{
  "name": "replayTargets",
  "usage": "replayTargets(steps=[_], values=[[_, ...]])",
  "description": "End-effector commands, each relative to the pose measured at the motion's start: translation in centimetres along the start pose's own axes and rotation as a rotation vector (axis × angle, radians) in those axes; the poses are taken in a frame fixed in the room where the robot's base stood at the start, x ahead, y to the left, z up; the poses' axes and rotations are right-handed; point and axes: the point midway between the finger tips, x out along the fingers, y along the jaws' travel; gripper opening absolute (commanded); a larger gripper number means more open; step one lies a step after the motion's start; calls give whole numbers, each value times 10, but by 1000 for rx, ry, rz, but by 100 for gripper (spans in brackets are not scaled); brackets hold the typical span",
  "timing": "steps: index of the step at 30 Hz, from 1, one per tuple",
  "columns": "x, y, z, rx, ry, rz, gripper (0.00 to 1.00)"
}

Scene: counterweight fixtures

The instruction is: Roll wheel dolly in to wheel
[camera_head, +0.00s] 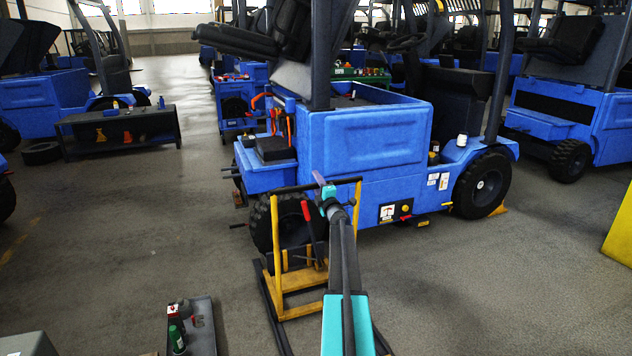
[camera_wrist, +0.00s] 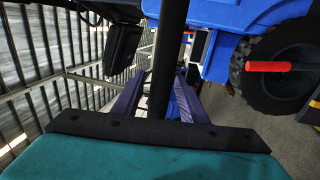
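The wheel dolly is a yellow frame (camera_head: 301,311) on dark floor rails, with a dark crossbar (camera_head: 345,181) on top. It stands upright in front of the blue truck's dark wheel (camera_head: 291,215). The wheel is partly hidden behind the frame. My gripper (camera_head: 322,184) is at the dolly's crossbar. In the wrist view a dark bar (camera_wrist: 168,55) runs down between its two purple fingers (camera_wrist: 160,98). I cannot tell whether the fingers press on it. A red lever grip (camera_wrist: 268,66) shows before a wheel (camera_wrist: 292,85); the red lever also shows in the head view (camera_head: 306,211).
A grey tray (camera_head: 203,335) with a green bottle (camera_head: 176,338) and small items lies on the floor left of the dolly. A dark bench (camera_head: 120,130) stands at the left. Open grey floor lies left of the dolly. A yellow block (camera_head: 619,235) is at the right edge.

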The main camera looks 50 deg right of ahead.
Motion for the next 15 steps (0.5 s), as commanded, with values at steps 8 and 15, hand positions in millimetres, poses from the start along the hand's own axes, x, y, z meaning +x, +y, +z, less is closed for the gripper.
replayTargets(steps=[8, 15], values=[[-31, 0, 0, 0, -2, -1, 39], [-57, 1, 1, 0, -3, -1, 39]])
